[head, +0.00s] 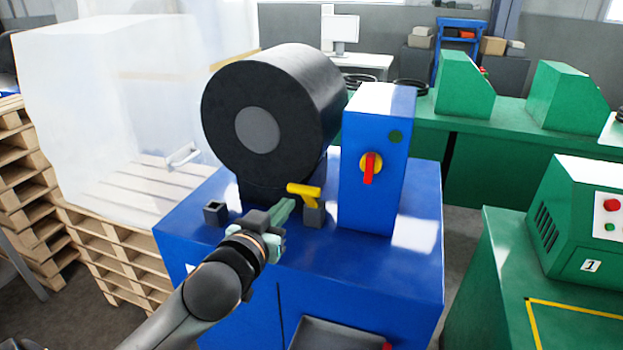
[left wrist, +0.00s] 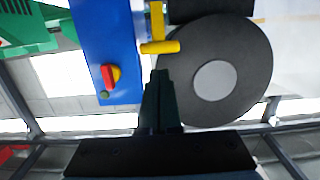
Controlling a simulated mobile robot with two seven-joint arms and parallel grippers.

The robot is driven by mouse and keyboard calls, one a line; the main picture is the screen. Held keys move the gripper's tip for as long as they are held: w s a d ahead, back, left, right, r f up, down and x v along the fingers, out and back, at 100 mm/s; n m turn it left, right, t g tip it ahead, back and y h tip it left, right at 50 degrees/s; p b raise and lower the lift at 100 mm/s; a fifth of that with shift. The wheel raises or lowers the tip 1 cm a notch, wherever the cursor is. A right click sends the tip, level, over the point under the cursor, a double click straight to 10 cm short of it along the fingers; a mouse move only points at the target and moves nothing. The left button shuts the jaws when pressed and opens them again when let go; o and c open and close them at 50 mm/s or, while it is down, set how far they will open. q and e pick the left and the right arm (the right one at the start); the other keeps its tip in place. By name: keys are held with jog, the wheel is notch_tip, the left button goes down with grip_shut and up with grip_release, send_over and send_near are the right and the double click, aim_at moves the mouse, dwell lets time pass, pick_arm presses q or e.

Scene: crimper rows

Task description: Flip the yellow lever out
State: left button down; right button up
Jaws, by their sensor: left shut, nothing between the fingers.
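The yellow lever (head: 304,191) sits on a small grey block (head: 314,214) on the blue machine (head: 330,262), in front of the black drum (head: 270,115). In the left wrist view the lever (left wrist: 160,47) shows as a yellow bar with a rounded handle. My left gripper (head: 288,208) is shut and empty, its fingertips close beside the lever, a little to the left of its block. In the left wrist view the shut fingers (left wrist: 160,75) end just short of the lever handle; I cannot tell whether they touch. My right gripper is not in view.
A blue control box (head: 375,160) with a red and yellow switch (head: 370,167) stands right of the lever. A small dark open block (head: 215,212) stands to the left. Green machines (head: 580,230) stand at the right, and pallets (head: 110,260) at the left.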

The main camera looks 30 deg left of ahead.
aim_at(302, 189)
pick_arm(q)
jog(key=shift+a+r, duration=0.1)
jog(key=shift+r, duration=0.25)
jog(key=x, duration=1)
jog(key=shift+p, duration=0.3)
